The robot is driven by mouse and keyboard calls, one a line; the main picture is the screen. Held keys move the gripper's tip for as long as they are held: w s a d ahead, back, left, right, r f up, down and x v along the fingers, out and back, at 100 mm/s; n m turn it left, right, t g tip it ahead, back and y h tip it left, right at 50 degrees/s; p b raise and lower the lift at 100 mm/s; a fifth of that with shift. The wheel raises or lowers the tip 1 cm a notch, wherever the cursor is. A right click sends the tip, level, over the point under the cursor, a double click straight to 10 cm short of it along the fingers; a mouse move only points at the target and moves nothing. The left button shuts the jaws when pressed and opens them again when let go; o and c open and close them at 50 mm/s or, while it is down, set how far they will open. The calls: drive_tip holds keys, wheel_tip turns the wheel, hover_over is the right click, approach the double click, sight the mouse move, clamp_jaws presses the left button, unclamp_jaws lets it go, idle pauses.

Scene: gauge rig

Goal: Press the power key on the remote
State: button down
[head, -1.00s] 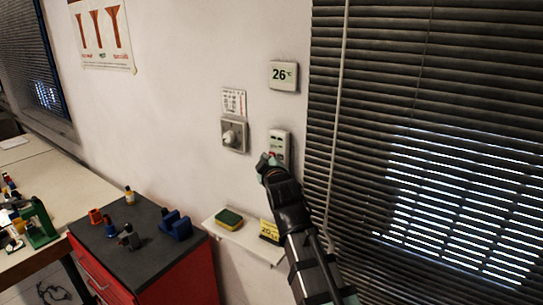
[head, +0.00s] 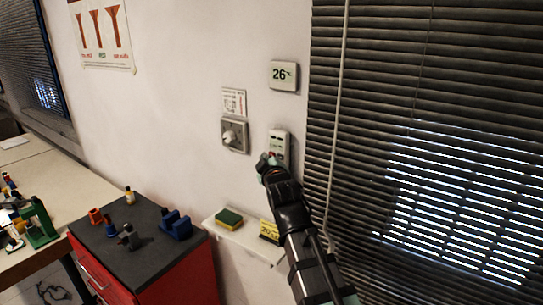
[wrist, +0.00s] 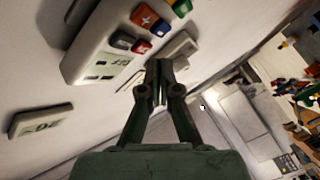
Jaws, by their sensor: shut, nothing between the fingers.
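The remote (head: 280,140) is a pale upright unit on the wall, left of the blind. In the wrist view the remote (wrist: 93,50) shows a small display and several coloured keys: a red one with a white mark (wrist: 146,18), a smaller red one (wrist: 141,46), a dark one (wrist: 122,40), blue and green. I cannot tell which is the power key. My gripper (head: 264,162) is shut and empty, at the remote's lower part, hiding some of it in the head view. In the wrist view the fingertips (wrist: 159,66) lie beside the keyed end; contact is unclear.
A "26°C" display (head: 283,76) hangs above, and a knob plate (head: 234,136) is left of the remote. A shelf (head: 240,238) below holds a sponge (head: 228,219) and a yellow sign (head: 269,231). The blind (head: 430,130) and its cord are close on the right.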

drive_tip(key=shift+w+d, duration=0.1)
drive_tip(key=shift+w, duration=0.05)
drive_tip(key=shift+w+d, duration=0.15)
drive_tip(key=shift+w, duration=0.05)
drive_tip(key=shift+w+d, duration=0.3)
drive_tip(key=shift+w, duration=0.2)
idle(1.0)
drive_tip(key=shift+s+a, duration=0.1)
drive_tip(key=shift+s, duration=0.1)
drive_tip(key=shift+s+a, duration=0.45)
drive_tip(key=shift+s, duration=0.2)
drive_tip(key=shift+s, duration=0.1)
drive_tip(key=shift+s+a+b, duration=0.5)
drive_tip(key=shift+s+a, duration=0.2)
drive_tip(key=shift+s, duration=0.3)
drive_tip(key=shift+s+a+b, duration=0.45)
drive_tip(key=shift+s+a, duration=0.25)
drive_tip(key=shift+s, duration=0.3)
